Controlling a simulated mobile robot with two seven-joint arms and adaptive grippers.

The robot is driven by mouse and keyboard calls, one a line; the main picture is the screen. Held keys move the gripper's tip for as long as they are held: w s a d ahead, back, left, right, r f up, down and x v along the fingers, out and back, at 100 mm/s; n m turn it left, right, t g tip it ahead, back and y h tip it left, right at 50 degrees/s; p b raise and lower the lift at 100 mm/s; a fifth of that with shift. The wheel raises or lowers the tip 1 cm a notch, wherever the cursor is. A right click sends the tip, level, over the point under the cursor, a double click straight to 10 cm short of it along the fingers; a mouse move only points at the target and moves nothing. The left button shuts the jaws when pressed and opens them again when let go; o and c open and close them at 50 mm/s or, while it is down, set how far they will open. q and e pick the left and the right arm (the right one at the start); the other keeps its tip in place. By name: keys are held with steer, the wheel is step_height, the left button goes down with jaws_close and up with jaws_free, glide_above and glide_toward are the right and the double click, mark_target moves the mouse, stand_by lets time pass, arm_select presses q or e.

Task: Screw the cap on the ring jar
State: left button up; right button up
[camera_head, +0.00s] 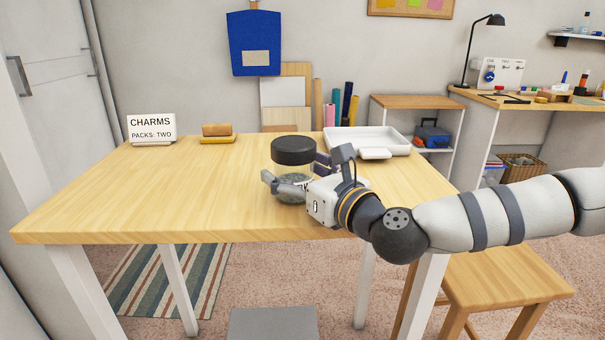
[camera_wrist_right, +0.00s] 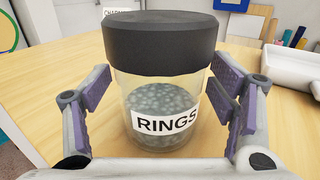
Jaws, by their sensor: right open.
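The ring jar (camera_head: 291,187) stands upright on the wooden table, clear with grey contents. It also shows in the right wrist view (camera_wrist_right: 160,90), where its label reads "RINGS". The black cap (camera_head: 293,150) sits on top of the jar and looks level; it fills the upper middle of the right wrist view (camera_wrist_right: 160,42). Whether its thread is engaged cannot be seen. My right gripper (camera_head: 295,173) is open, with its fingers on either side of the jar below the cap. In the wrist view, gaps show between the jar and both finger pads. My left gripper is not in view.
A white tray (camera_head: 345,138) with a small white piece at its front stands right of the jar. A "CHARMS" sign (camera_head: 152,128) and a wooden block on a yellow base (camera_head: 217,133) stand at the back left. The table's left half (camera_head: 130,195) is clear.

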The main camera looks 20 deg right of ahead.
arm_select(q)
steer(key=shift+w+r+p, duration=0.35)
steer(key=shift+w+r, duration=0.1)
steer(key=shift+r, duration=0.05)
arm_select(e)
steer(key=v, duration=1.2)
steer(key=shift+r, duration=0.25)
